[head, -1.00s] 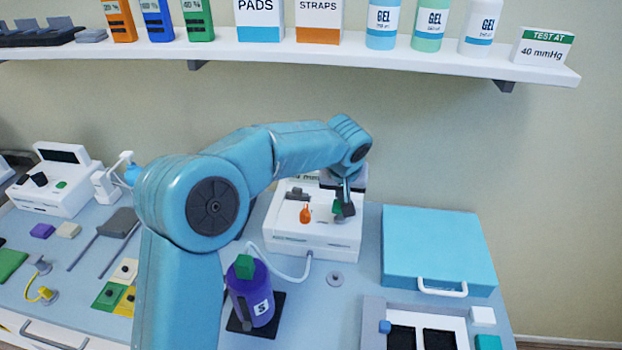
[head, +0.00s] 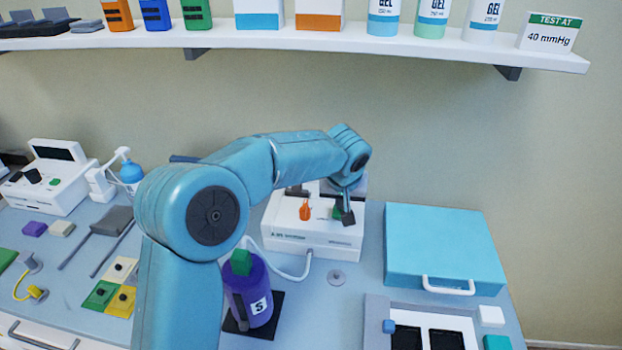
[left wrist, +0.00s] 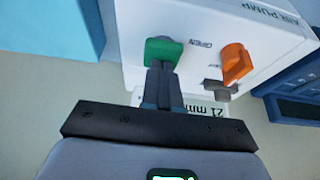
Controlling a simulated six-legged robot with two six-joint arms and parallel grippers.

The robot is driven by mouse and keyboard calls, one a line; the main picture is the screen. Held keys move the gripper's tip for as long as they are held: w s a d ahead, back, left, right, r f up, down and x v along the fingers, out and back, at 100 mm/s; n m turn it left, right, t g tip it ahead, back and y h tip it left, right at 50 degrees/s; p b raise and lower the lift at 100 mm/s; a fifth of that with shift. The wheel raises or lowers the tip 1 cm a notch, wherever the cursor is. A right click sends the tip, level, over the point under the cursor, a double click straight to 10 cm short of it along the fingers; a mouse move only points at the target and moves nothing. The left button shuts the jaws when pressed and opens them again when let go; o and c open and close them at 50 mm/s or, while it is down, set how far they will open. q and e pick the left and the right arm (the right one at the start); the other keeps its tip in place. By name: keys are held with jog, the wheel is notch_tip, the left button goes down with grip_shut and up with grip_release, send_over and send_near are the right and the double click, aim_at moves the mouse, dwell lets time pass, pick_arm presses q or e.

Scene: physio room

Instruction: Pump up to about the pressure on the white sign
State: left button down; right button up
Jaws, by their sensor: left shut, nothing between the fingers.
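The white air pump (head: 315,239) stands on the table with an orange knob (head: 305,209) and a green button (head: 336,212). My left gripper (head: 346,212) is shut and empty, with its fingertips at the green button. In the left wrist view the closed fingers (left wrist: 163,72) reach the green button (left wrist: 164,50), seemingly touching it. The orange knob (left wrist: 235,63) is beside it. The pump's display (left wrist: 208,109) is partly hidden by the gripper and reads "21 mm…". The white sign (head: 549,36) on the shelf says "TEST AT 40 mmHg". My right gripper is not in view.
A white hose (head: 288,271) runs from the pump towards a purple cylinder (head: 252,292) marked S. A blue case (head: 442,245) stands right of the pump, with a tray (head: 375,320) in front. The shelf (head: 400,45) hangs above. Another white device (head: 50,182) stands at left.

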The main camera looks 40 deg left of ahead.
pick_arm(q)
jog(key=shift+r+p, duration=1.5)
jog(key=shift+r, duration=0.65)
jog(key=shift+f, duration=0.1)
jog(key=shift+f+b, duration=2)
jog(key=shift+f, duration=0.15)
jog(key=shift+r+p, duration=1.55)
jog(key=shift+r, duration=0.65)
